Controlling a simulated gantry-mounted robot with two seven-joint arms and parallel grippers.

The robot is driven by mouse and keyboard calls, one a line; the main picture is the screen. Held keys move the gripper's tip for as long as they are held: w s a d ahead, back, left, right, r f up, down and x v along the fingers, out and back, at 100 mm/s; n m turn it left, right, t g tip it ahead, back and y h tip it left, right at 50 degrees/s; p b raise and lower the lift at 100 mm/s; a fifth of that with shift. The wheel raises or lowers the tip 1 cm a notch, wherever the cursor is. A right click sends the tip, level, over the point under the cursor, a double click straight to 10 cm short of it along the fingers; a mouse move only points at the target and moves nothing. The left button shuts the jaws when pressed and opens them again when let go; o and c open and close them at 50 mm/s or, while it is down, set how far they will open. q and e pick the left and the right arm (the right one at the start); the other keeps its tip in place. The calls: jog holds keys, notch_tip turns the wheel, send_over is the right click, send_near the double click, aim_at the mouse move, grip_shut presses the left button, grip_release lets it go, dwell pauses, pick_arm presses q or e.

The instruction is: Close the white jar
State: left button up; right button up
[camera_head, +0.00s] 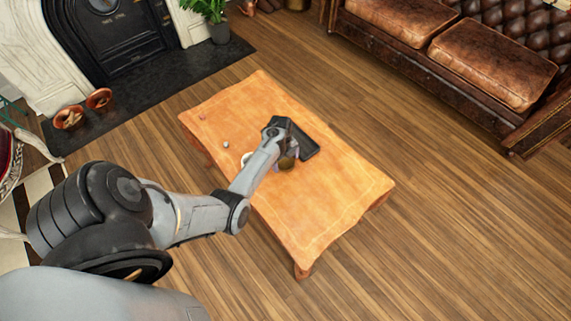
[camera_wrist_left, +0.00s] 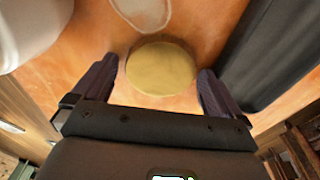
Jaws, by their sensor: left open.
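A white rounded body, which looks like the white jar (camera_wrist_left: 30,30), is cut off at the top left of the left wrist view. In the head view a small white piece (camera_head: 245,158) shows beside my forearm, mostly hidden by it. A round gold disc, perhaps the lid (camera_wrist_left: 161,68), lies between the two fingers of my left gripper (camera_wrist_left: 158,84). In the head view a gold-brown round thing (camera_head: 287,163) shows just below that gripper, over the table. The left gripper is open, with a finger on either side of the disc. My right gripper is not in view.
The orange wooden table (camera_head: 330,205) has free room at its near right. A dark box-like object (camera_head: 309,147) stands close to the gripper, and a dark surface (camera_wrist_left: 270,50) borders its right finger in the wrist view. Small items (camera_head: 226,144) lie at the table's left.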

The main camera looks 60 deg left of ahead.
aim_at(285, 162)
pick_arm(q)
jog(key=c, duration=1)
jog(key=shift+o, duration=0.2)
jog(key=shift+r, duration=0.15)
jog(key=shift+r+p, duration=0.65)
jog(key=shift+r, duration=0.2)
notch_tip(285, 162, up, 3)
jog(key=shift+f+p, duration=0.2)
jog(key=shift+p, duration=0.6)
jog(key=w+d+r+p, duration=0.1)
jog(key=d+r+p, duration=0.3)
jog(key=d, duration=0.7)
notch_tip(285, 162, up, 2)
jog(key=shift+w+d+r+p, duration=0.25)
jog(key=shift+w+p, duration=0.15)
